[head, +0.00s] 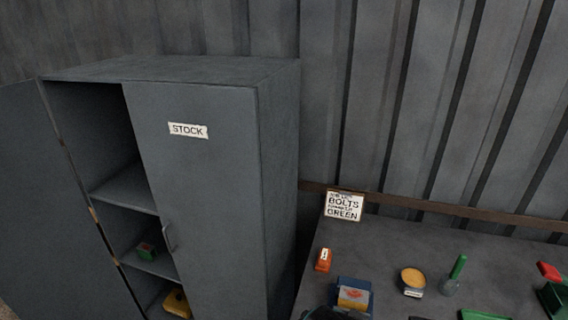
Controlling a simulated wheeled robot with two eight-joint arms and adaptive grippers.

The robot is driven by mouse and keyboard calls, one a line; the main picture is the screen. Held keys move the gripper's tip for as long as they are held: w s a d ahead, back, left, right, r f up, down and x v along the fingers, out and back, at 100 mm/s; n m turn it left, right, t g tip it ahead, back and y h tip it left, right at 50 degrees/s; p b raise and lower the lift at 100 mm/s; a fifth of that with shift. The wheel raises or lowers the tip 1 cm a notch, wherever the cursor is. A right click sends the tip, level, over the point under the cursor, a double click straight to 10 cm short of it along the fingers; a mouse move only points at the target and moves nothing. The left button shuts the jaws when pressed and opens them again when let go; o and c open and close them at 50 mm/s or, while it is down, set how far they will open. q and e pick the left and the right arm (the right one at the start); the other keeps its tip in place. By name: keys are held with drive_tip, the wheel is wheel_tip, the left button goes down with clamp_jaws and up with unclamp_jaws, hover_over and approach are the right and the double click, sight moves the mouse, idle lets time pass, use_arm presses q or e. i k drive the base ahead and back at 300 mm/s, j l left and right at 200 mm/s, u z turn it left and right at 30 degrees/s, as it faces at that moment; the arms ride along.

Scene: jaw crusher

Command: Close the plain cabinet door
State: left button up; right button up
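A grey metal cabinet (278,150) stands left of centre in the head view. Its right door (205,190) is shut, with a white "STOCK" label (188,130) and a handle (169,237). Its plain left door (30,190) has no label and is swung wide open toward the left, partly cut off by the picture's edge. The left half of the inside shows, with shelves (128,188). Neither of my grippers can be made out in this view.
A dark bench (420,245) at right holds a "BOLTS GREEN" sign (344,205), an orange item (323,260), a blue container (353,294), a round tin (412,277) and green things.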

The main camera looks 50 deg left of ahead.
sight(56, 263)
drive_tip(key=k+j, duration=1.35)
drive_tip(key=j, duration=0.15)
drive_tip(key=k+j, duration=0.2)
drive_tip(key=j, duration=0.2)
drive_tip(key=k+j, duration=0.2)
drive_tip(key=j, duration=0.2)
drive_tip(key=k+j, duration=0.45)
drive_tip(key=j, duration=0.3)
drive_tip(key=k+j, duration=0.2)
drive_tip(key=j, duration=0.2)
drive_tip(key=k+j, duration=0.2)
drive_tip(key=j, duration=0.2)
drive_tip(key=k+j, duration=0.2)
drive_tip(key=j, duration=1.75)
drive_tip(key=k+l+u, duration=0.1)
drive_tip(key=u, duration=0.3)
drive_tip(key=k+l+u, duration=0.1)
drive_tip(key=l+u, duration=0.25)
drive_tip(key=k+u, duration=0.1)
drive_tip(key=u, duration=0.3)
drive_tip(key=k+l+u, duration=0.1)
drive_tip(key=u, duration=0.25)
drive_tip(key=k, duration=0.05)
